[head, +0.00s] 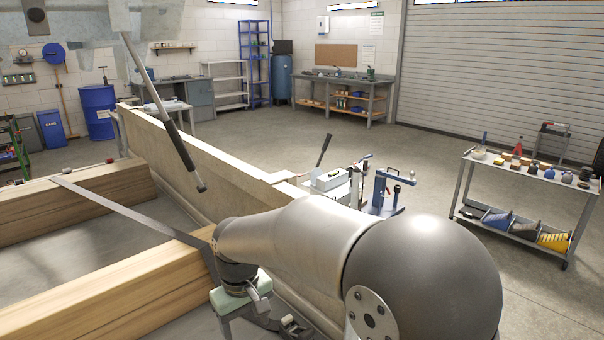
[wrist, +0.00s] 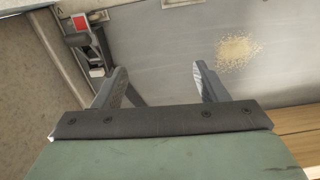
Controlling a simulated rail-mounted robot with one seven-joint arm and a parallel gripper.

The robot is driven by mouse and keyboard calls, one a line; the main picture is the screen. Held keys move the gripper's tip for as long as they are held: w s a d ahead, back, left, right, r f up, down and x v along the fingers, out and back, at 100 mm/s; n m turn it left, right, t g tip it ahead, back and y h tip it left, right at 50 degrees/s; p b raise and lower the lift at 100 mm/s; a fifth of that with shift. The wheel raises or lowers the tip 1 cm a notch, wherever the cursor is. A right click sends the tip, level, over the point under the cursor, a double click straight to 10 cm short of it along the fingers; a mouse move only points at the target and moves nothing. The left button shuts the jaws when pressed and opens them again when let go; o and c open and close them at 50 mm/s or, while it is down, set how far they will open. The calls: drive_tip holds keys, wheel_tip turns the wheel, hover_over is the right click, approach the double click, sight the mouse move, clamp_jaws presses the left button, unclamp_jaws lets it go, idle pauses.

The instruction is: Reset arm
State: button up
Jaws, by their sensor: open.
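My gripper (wrist: 160,82) shows in the wrist view with its two grey fingers spread wide apart and nothing between them. Beyond the fingers is a flat grey surface (wrist: 170,50) with a tan speckled patch (wrist: 239,50). In the head view my arm reaches from the lower right to the lower middle, over the near side of the trailer frame (head: 165,165). My fingers cannot be made out clearly there.
Wooden beams (head: 110,295) and a thin metal strip (head: 130,212) lie left of my arm. A dark rod (head: 170,125) slants above the frame. A tool cart (head: 525,175) stands right. A dark latch-like fitting with a red part (wrist: 81,23) is left of my fingers.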

drive_tip(key=s+d+r+m+p, duration=0.2)
drive_tip(key=s+d+r, duration=0.1)
drive_tip(key=d, duration=0.5)
drive_tip(key=s+d+r+m+p, duration=0.1)
drive_tip(key=s+d+r+m, duration=0.15)
drive_tip(key=d, duration=0.65)
drive_tip(key=s+d+m+p, duration=0.2)
drive_tip(key=s+d+m, duration=0.1)
drive_tip(key=s+d, duration=0.6)
drive_tip(key=s, duration=0.2)
drive_tip(key=shift+s, duration=0.4)
